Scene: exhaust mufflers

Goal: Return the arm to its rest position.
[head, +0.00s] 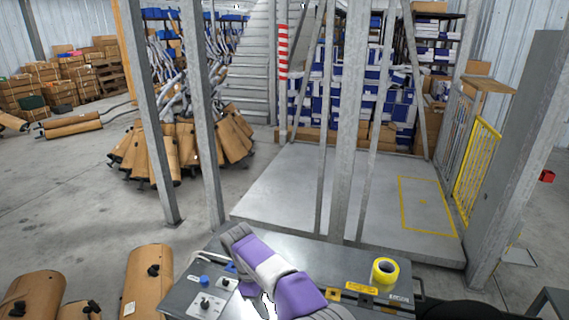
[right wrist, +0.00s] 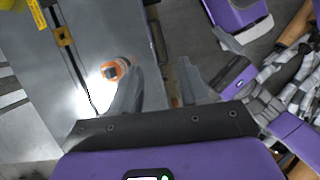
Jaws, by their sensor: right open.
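My right gripper (right wrist: 158,85) is in the right wrist view, with its two grey fingers apart and nothing seen between them. It is over or beside a grey work surface; its height cannot be told. In the head view a purple and grey arm of mine (head: 270,268) reaches over the grey table (head: 205,262), bent, with its lower end cut off by the frame's bottom edge. No gripper can be made out there. My left gripper is not clearly seen in either view.
Brown-wrapped mufflers (head: 148,280) stand left of the table. Grey posts (head: 205,130) rise behind it, beside a low platform (head: 290,190).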

